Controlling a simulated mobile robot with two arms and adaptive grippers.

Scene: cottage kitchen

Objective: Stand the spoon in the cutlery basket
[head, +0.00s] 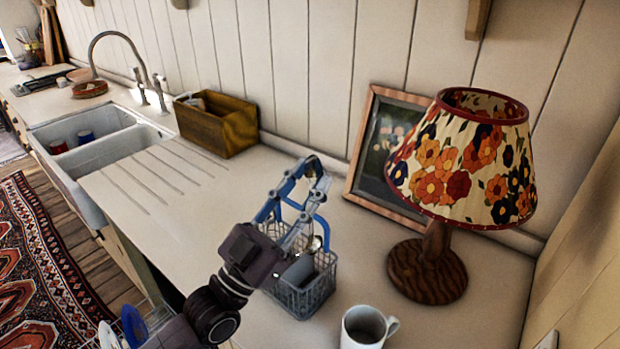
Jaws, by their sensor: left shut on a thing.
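The cutlery basket (318,288), a grey wire basket with a blue handle, stands on the worktop. My left gripper (319,182) is over the basket, its fingers close to the handle, and is shut on the spoon. Of the spoon (315,243) only a small shiny part shows below the fingers, near the basket's back rim. The rest of it is hidden by the fingers and handle, and I cannot tell how far it is inside the basket or whether it touches it. My right gripper is not in view.
A white mug (364,329) stands in front of the basket. A lamp with a flowered shade (465,165) and a picture frame (367,190) are at the right and behind. A wooden box (217,128) stands near the sink (100,150). The worktop left of the basket is clear.

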